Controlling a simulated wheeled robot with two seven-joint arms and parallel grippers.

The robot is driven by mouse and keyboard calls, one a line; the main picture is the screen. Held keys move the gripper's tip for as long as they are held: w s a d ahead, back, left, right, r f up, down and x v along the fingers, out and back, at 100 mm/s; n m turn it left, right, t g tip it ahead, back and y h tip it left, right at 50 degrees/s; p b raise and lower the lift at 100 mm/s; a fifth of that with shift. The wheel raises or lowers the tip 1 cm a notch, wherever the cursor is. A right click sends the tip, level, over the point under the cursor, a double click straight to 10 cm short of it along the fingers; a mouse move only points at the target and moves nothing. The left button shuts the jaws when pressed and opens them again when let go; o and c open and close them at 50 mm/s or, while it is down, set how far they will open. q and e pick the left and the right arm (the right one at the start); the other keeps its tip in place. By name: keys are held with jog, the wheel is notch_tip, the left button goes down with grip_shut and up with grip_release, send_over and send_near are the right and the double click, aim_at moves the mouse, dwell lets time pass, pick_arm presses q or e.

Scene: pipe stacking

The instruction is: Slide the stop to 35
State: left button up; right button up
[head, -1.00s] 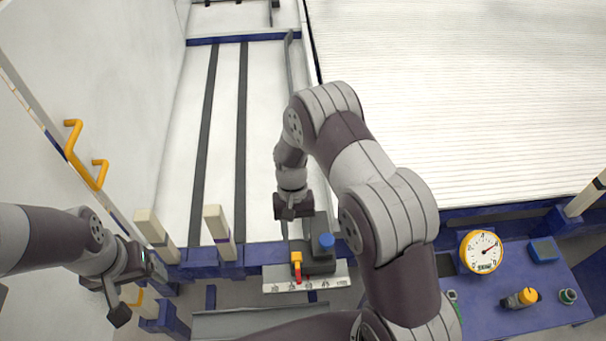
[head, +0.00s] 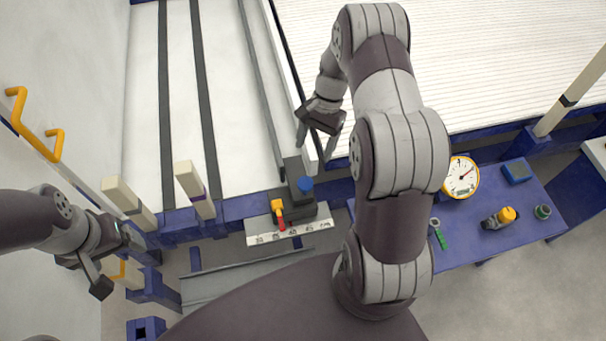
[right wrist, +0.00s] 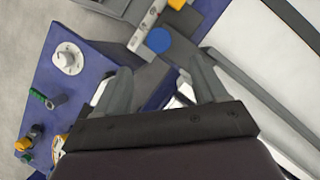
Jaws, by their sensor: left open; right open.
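The stop (head: 299,208) is a dark grey block with a blue knob (head: 305,184) and a yellow clamp (head: 277,206). Its red pointer (head: 281,223) lies over a pale numbered scale (head: 262,239), left of the scale's middle; I cannot read the exact value. My right gripper (head: 316,146) is open and empty, above and beyond the stop. In the right wrist view, the blue knob (right wrist: 159,40) shows ahead between my right gripper's spread fingers (right wrist: 160,72), apart from them. My left gripper (head: 118,264) is open and empty at the far left, away from the stop.
A blue bench (head: 470,235) at right holds a yellow dial gauge (head: 461,177) and small tools. White posts (head: 195,190) rise left of the stop. A long grey rail (head: 262,90) runs back from the stop. Yellow handles (head: 38,125) are on the left wall.

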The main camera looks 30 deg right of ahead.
aim_at(304, 182)
jog(key=x, duration=1.1)
jog(key=shift+d, duration=0.2)
grip_shut()
jog(key=shift+w+a+r, duration=0.1)
jog(key=shift+a, duration=0.25)
pick_arm(q)
jog(key=shift+d+f+p, duration=0.2)
jog(key=shift+p, duration=0.15)
pick_arm(e)
jog(key=a, duration=0.2)
jog(key=w+a, duration=0.1)
jog(key=a, duration=0.1)
jog(key=shift+a, duration=0.1)
grip_release()
